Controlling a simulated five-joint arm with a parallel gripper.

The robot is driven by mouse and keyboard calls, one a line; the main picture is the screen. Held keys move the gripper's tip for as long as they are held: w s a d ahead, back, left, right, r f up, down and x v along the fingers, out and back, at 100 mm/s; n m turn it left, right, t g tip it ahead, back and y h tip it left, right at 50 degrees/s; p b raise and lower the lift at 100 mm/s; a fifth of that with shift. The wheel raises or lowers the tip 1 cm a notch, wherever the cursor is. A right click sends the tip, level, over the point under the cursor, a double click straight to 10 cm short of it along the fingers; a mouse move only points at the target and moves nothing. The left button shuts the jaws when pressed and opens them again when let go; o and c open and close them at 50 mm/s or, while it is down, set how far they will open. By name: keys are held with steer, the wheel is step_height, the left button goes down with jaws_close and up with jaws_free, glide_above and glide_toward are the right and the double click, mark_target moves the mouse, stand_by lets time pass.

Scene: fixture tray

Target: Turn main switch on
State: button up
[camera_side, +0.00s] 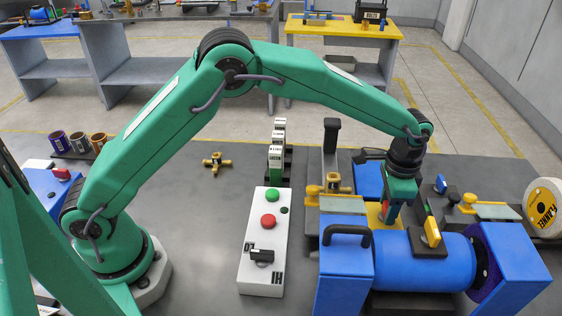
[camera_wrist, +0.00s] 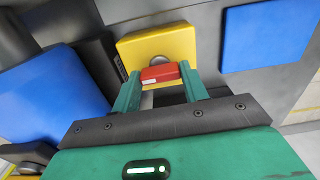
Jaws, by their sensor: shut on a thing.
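A white control box (camera_side: 262,215) stands on the bench in the side view. It carries a green button (camera_side: 272,195), a red button (camera_side: 268,221) and a black rotary switch (camera_side: 261,256) with small marks beside it. I cannot tell whether this is the main switch or how it is set. My gripper (camera_side: 393,218) is well to its right, pointing down among the blue machine parts. In the wrist view, my gripper (camera_wrist: 160,76) is shut on a small red block (camera_wrist: 158,73), above or against a yellow block (camera_wrist: 130,50) with a round metal part.
A blue machine (camera_side: 410,262) with a yellow-handled switch (camera_side: 432,232) is close to my gripper. A blue box with a red knob (camera_side: 62,175) stands at far left. Brass fittings (camera_side: 216,160) and labelled blocks (camera_side: 276,150) stand behind. Bare bench lies left of the control box.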

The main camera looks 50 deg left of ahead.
mark_target(387, 207)
steer(key=o, duration=1)
steer(key=shift+r, duration=0.1)
steer(key=shift+r, duration=3.8)
steer(key=shift+a+r, duration=0.1)
